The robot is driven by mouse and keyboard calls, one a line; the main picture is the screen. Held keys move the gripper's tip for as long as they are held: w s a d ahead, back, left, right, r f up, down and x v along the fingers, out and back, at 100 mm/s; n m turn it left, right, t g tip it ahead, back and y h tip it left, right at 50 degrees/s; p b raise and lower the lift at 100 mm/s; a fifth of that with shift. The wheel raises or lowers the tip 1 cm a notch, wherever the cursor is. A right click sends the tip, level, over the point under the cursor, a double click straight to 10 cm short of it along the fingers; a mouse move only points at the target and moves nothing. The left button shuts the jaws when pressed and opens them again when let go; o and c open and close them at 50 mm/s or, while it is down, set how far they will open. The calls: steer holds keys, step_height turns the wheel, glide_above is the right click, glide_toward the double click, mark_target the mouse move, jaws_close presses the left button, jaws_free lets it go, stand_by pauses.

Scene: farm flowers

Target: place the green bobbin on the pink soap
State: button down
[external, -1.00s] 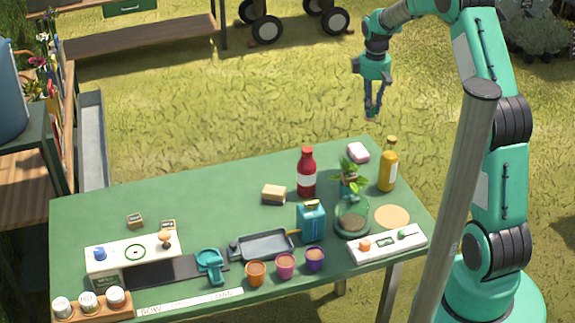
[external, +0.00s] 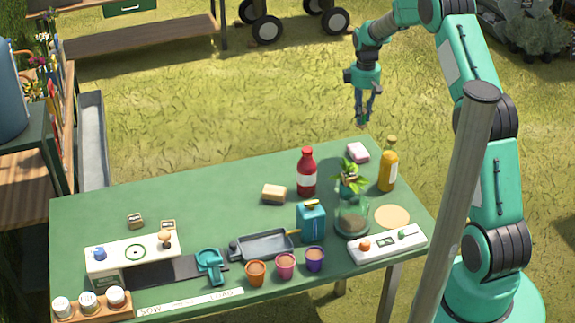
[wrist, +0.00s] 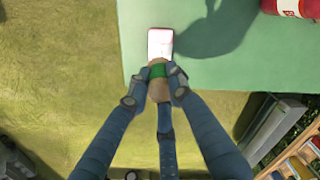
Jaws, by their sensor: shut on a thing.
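The green bobbin (wrist: 158,71), a tan spool with a green band, is between my gripper's fingertips (wrist: 154,86) in the wrist view. My gripper is shut on it. In the external view my gripper (external: 363,120) points down in the air above the table's far edge, and the bobbin is too small to make out there. The pink soap (external: 358,152) lies near the far edge of the green table. The soap also shows in the wrist view (wrist: 160,43), just above the bobbin in the picture, with its lower part hidden. I see a gap between gripper and soap in the external view.
A red bottle (external: 306,172), a potted plant (external: 349,178) and a yellow bottle (external: 388,165) stand near the soap. A tan sponge-like block (external: 274,194) lies left of the red bottle. The table's left back area (external: 200,195) is clear.

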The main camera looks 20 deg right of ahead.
steer(key=b, duration=0.1)
glide_above(359, 150)
steer(key=shift+w+f, duration=0.1)
steer(key=shift+f, duration=3)
steer(key=shift+f, duration=0.1)
steer(key=shift+f+b, duration=0.6)
steer(key=shift+f, duration=1.2)
steer(key=shift+f, duration=0.15)
steer(key=c, duration=1.6)
jaws_free()
steer(key=shift+o, duration=0.2)
